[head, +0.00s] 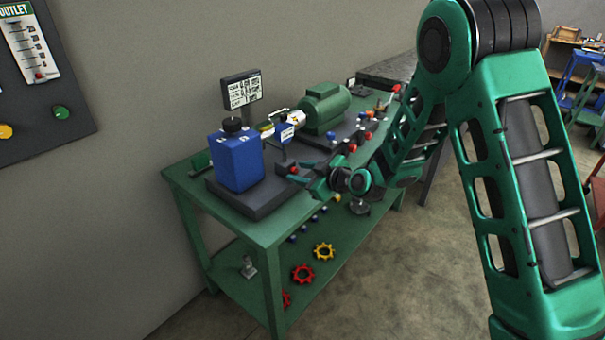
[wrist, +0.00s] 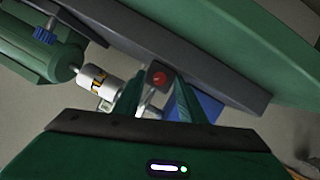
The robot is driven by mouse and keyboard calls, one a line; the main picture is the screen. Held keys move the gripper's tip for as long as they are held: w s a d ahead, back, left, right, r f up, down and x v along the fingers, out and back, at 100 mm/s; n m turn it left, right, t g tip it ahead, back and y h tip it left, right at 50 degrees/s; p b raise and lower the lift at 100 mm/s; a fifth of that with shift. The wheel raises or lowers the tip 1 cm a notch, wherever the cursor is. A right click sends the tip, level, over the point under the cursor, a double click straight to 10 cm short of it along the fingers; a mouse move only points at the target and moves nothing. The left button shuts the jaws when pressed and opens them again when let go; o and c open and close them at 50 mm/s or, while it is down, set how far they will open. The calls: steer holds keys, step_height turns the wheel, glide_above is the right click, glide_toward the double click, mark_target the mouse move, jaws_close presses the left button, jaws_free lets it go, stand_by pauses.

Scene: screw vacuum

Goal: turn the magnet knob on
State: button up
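A small round red knob (wrist: 159,78) sits on a grey surface in the wrist view, just past the fingertips and between them in the picture. In the head view a red knob (head: 293,169) shows beside the blue box, close to my gripper (head: 302,178); I cannot read a label naming it the magnet knob. In the wrist view my gripper (wrist: 158,90) has its two green fingers apart, with nothing held. Whether a fingertip touches the knob cannot be told.
More red and blue knobs (head: 368,136) lie further back. Colored handwheels (head: 303,274) rest on the lower shelf.

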steer(key=shift+w+a, duration=0.1)
steer(key=shift+c, duration=0.6)
jaws_close()
steer(key=shift+d, duration=0.4)
steer(key=shift+a, duration=0.35)
steer(key=m, duration=0.1)
steer(key=m+g+y, duration=0.1)
steer(key=shift+w+d+m, duration=0.15)
steer(key=shift+w+m, duration=0.05)
steer(key=shift+m, duration=0.1)
steer(key=shift+w+d+m+g+y, duration=0.1)
steer(key=shift+m+g+y, duration=0.4)
steer(key=shift+m+g, duration=0.45)
steer(key=shift+m, duration=0.25)
steer(key=shift+o, duration=0.6)
jaws_free()
